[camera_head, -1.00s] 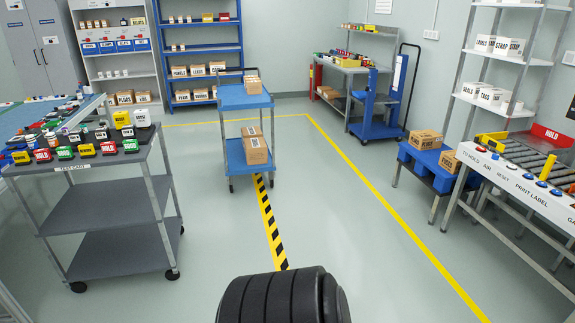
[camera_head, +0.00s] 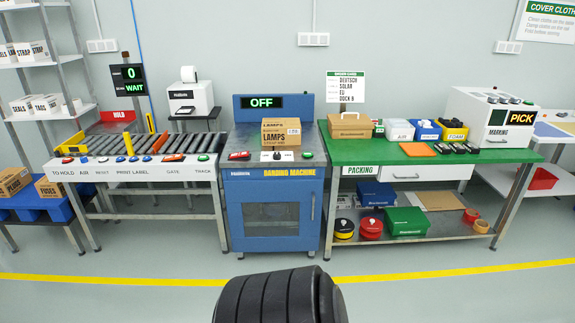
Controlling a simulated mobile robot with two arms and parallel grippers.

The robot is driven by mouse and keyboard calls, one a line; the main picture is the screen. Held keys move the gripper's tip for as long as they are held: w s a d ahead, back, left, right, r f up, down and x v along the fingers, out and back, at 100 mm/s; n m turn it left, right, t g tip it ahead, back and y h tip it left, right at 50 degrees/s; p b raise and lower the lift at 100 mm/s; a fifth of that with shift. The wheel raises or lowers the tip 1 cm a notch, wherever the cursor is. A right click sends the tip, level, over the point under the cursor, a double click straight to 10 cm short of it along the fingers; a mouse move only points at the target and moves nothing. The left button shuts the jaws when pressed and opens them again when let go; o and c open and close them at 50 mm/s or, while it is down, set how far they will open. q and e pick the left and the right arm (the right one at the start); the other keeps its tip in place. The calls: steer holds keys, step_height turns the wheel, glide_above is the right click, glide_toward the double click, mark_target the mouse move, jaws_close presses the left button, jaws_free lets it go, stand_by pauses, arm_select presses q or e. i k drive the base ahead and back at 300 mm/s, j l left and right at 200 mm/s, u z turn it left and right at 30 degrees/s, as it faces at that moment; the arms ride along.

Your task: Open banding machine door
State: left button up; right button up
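The blue banding machine (camera_head: 233,174) stands ahead, a little left of the picture's middle. Its display (camera_head: 262,102) reads OFF. Its front door (camera_head: 271,226) has a dark window and a vertical handle (camera_head: 313,207) at the right edge, and looks shut. A cardboard box marked LAMPS (camera_head: 281,133) sits on top of the machine. Red and green buttons and a dark switch line the machine's front top edge. Neither of my grippers is in view.
A roller conveyor (camera_head: 150,144) with a button panel adjoins on the left. A green packing table (camera_head: 370,153) with bins and a lower shelf adjoins on the right. A yellow floor line (camera_head: 430,274) runs across the clear floor in front. A black ribbed part of mine shows at the bottom.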

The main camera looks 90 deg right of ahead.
mark_target(308, 193)
steer(key=l+z, duration=0.1)
steer(key=z, duration=2.55)
